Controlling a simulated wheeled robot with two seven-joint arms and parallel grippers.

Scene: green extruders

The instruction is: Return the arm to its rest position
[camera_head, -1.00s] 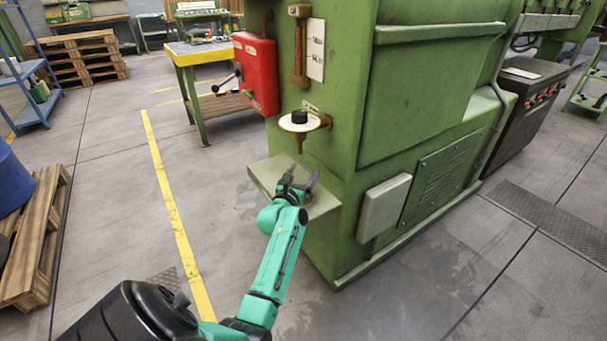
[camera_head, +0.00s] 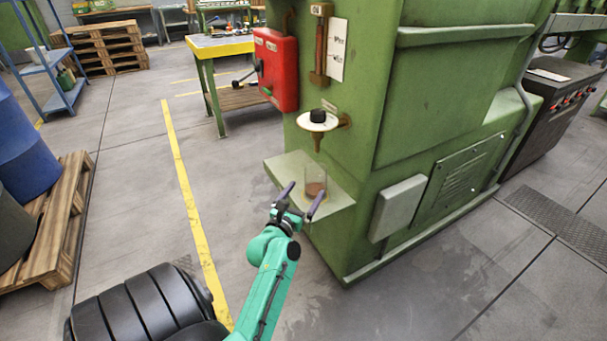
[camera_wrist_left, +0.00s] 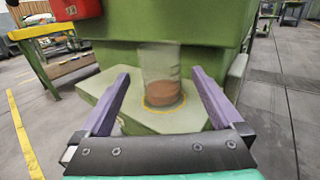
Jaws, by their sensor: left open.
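My left arm, teal green, comes up from the bottom in the head view. Its gripper (camera_head: 300,198) is open and empty, with two purple fingers spread just in front of the small green shelf (camera_head: 335,201) on the extruder. A clear beaker (camera_head: 316,184) with brown material in its bottom stands upright on the shelf. In the left wrist view the beaker (camera_wrist_left: 160,72) stands beyond and between the open fingers (camera_wrist_left: 160,105), apart from both. A yellow-orange ring shows around its base. My right gripper is not in view.
The green extruder (camera_head: 425,130) carries a red box with a lever (camera_head: 276,68) and a white funnel-like part (camera_head: 317,121) above the shelf. A work table (camera_head: 222,47), pallets (camera_head: 105,50) and blue barrels (camera_head: 22,145) stand around.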

